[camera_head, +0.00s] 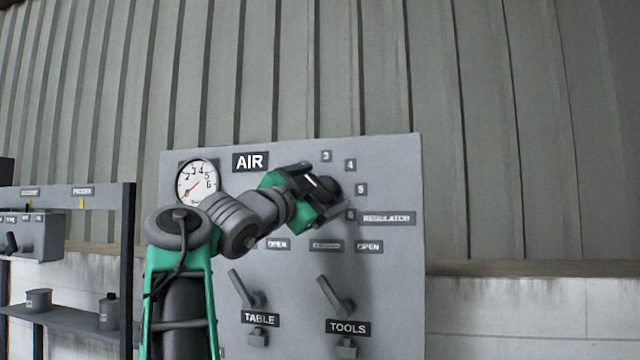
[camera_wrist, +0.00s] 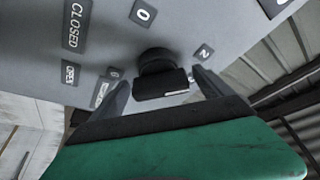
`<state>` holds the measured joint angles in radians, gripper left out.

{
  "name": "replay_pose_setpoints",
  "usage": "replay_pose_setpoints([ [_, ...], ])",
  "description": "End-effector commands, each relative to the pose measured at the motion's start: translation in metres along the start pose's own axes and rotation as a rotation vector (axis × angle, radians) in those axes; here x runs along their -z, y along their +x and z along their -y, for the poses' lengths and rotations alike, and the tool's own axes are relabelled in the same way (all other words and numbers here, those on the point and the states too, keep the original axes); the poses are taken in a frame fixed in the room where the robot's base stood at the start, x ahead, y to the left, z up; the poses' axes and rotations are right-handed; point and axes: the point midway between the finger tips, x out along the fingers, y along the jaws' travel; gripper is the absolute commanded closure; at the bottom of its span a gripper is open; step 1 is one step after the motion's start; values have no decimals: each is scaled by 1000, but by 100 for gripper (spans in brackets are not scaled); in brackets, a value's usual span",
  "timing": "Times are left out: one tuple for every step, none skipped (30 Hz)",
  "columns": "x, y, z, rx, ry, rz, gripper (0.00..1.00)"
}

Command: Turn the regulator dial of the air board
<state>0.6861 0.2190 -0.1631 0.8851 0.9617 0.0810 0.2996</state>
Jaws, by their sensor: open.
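The grey air board (camera_head: 290,157) stands upright against the wall, with "AIR" at the top. The black regulator dial (camera_head: 322,188) sits at its upper right, partly hidden by my gripper (camera_head: 325,190), among number plates and left of the "REGULATOR" label (camera_head: 388,218). In the wrist view the dial (camera_wrist: 158,72) shows as a dark knob with a bar carrying a white mark. My gripper (camera_wrist: 163,92) is open there, with one finger on each side of the dial. I cannot tell whether the fingers touch it.
A round gauge (camera_head: 198,183) with a red needle is at the board's upper left. Two lever handles (camera_head: 247,289) (camera_head: 336,296) stick out lower down, above "TABLE" and "TOOLS". A dark shelf rack (camera_head: 70,318) stands left. The wall right of the board is clear.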

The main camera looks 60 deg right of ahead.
Motion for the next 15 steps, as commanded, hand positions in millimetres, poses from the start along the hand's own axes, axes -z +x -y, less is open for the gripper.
replay_pose_setpoints([
  [0,0,0,0,0,0,10],
  [0,0,0,0,0,0,10],
  [0,0,0,1,0,0,10],
  [0,0,0,1,0,0,10],
  [0,0,0,1,0,1,11],
  [0,0,0,1,0,1,14],
  [0,-1,0,1,0,1,17],
  [0,-1,0,1,0,1,19],
  [0,-1,0,1,0,1,22],
  [0,-1,0,1,0,1,25],
  [0,-1,0,1,0,1,27],
  [0,-1,0,1,0,1,30],
  [0,-1,0,1,0,1,33],
  [0,-1,0,1,0,1,35],
  [0,-1,0,1,0,1,39],
])
